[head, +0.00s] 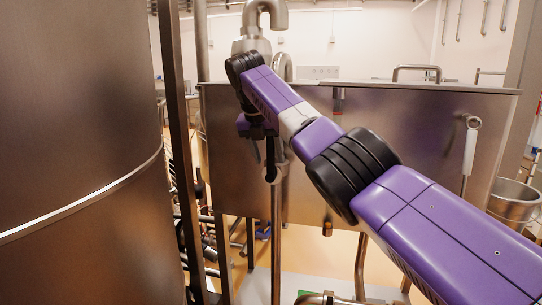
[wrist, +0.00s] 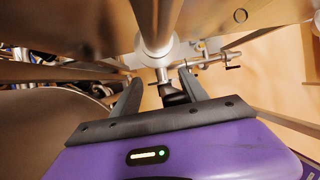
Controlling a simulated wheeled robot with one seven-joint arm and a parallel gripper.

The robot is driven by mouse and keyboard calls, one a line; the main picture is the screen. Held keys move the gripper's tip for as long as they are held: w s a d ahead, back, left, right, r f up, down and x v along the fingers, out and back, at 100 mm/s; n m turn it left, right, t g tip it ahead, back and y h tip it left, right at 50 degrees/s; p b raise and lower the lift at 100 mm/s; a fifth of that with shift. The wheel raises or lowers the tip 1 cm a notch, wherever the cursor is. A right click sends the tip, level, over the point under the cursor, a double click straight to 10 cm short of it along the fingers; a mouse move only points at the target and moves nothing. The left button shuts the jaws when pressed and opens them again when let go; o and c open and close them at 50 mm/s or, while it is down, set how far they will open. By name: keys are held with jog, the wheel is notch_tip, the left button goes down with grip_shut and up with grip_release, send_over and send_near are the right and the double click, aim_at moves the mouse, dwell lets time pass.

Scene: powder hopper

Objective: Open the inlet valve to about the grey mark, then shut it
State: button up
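The inlet valve sits on a vertical steel pipe. In the wrist view its metal body (wrist: 162,62) is under the pipe, and a short black handle (wrist: 174,94) points toward me. My gripper (wrist: 159,78) is open, with one finger on each side of the handle. A gap shows between the left finger and the handle; the right finger is close to it, and I cannot tell whether they touch. In the head view my gripper (head: 262,150) is at the pipe, just above a dark part of the valve (head: 271,174). I cannot make out a grey mark.
A large steel tank (head: 75,130) fills the left side. A steel hopper (head: 400,140) stands behind my arm, with a white-handled lever (head: 470,150) on its right. A steel pot (head: 514,200) is at far right. Pipes and posts crowd the space around my gripper.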

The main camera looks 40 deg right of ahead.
jog(key=shift+a, duration=0.1)
dwell(0.3)
jog(key=v, duration=0.8)
jog(key=shift+r, duration=0.1)
jog(key=s+v, duration=0.1)
jog(key=v, duration=0.7)
jog(key=shift+d+r+p, duration=0.3)
jog(key=shift+r+p, duration=0.05)
jog(key=shift+p, duration=0.1)
dwell(0.5)
dwell(4.9)
